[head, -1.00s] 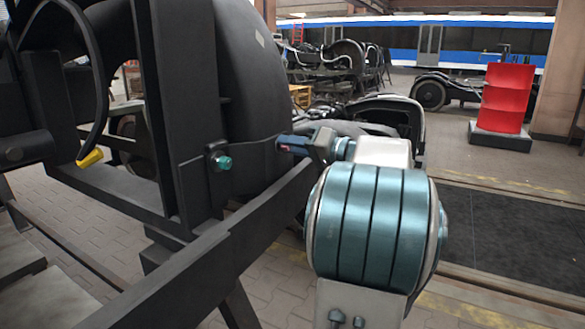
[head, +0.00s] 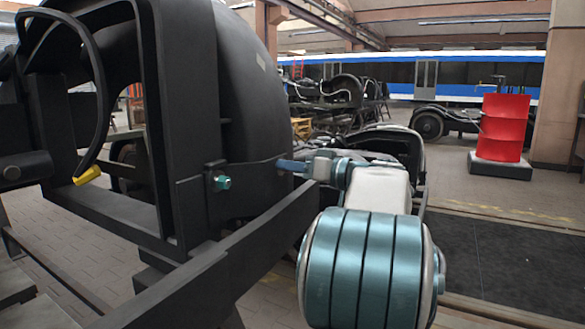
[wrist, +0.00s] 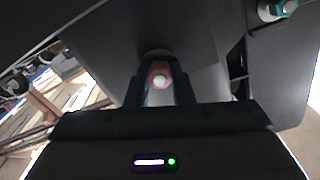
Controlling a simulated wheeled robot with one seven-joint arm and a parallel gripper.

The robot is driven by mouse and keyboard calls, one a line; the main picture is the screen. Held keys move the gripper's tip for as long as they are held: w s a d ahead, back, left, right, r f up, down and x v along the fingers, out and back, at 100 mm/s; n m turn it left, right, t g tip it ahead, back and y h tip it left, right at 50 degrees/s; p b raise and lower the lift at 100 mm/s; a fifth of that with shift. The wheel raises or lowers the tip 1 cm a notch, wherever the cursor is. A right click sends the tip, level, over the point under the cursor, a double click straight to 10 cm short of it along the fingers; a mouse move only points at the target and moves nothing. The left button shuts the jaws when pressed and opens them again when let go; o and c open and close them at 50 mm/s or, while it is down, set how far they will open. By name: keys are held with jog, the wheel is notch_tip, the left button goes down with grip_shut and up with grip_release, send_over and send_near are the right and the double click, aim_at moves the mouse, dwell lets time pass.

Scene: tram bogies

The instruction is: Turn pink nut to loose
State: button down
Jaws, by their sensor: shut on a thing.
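The pink nut (wrist: 159,75) shows in the wrist view, with a pale round bolt end in its middle. It sits on a dark metal part, between the two dark fingers of my gripper (wrist: 159,88), which is shut on it. In the head view my gripper (head: 290,165) reaches left to the black bogie frame (head: 190,110), and the pink nut is hidden there by the fingers. How far the nut is turned cannot be told.
A teal nut (head: 222,183) sits on a bracket left of my gripper, and shows in the wrist view (wrist: 284,8). A black beam (head: 215,265) runs below my gripper. A red stand (head: 500,128) is far right. Dark floor on the right is clear.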

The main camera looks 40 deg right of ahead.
dwell(0.3)
jog(key=c, duration=1.3)
grip_release()
jog(key=shift+o, duration=0.2)
jog(key=p+v, duration=0.3)
jog(key=v, duration=1.1)
jog(key=shift+p, duration=0.3)
jog(key=shift+w, duration=0.15)
